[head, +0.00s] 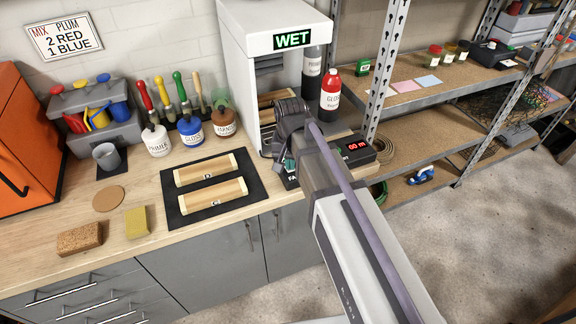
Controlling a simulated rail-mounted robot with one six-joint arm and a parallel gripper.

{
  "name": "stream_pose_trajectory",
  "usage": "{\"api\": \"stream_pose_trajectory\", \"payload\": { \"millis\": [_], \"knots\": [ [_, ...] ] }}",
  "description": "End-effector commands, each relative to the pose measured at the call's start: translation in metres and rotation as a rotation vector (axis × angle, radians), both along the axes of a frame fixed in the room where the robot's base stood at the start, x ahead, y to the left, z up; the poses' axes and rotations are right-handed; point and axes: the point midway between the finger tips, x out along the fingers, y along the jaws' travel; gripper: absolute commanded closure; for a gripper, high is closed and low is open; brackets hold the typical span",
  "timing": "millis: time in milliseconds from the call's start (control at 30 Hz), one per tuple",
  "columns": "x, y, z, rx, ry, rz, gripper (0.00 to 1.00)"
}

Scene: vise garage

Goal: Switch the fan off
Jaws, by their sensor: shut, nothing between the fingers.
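A small dark box (290,181) with a partly covered label starting "FA" sits on the bench at the front of the white cabinet. I take it to be the fan's switch box; its top and any switch are hidden by my gripper. My gripper (281,150) is shut and empty, over or just in front of this box; I cannot tell whether it touches it. The white cabinet (246,80) carries a lit green "WET" sign (293,39). A dark grille shows inside the cabinet below the sign; I cannot see whether a fan turns.
A timer with red digits (359,174) stands right of the box. A red bottle (330,92) and dark bottle (313,70) stand beside the cabinet. Wooden pieces lie on a black mat (184,214) to the left. Metal shelving (385,75) rises close on the right.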

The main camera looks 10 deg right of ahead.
Motion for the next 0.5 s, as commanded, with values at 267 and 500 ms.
{"api": "stream_pose_trajectory", "payload": {
  "millis": [267,500],
  "knots": [
    [0.0000,0.0000,-0.0051,0.000,0.000,0.000,1.00],
    [0.0000,0.0000,-0.0056,0.000,0.000,0.000,1.00]
  ]
}}
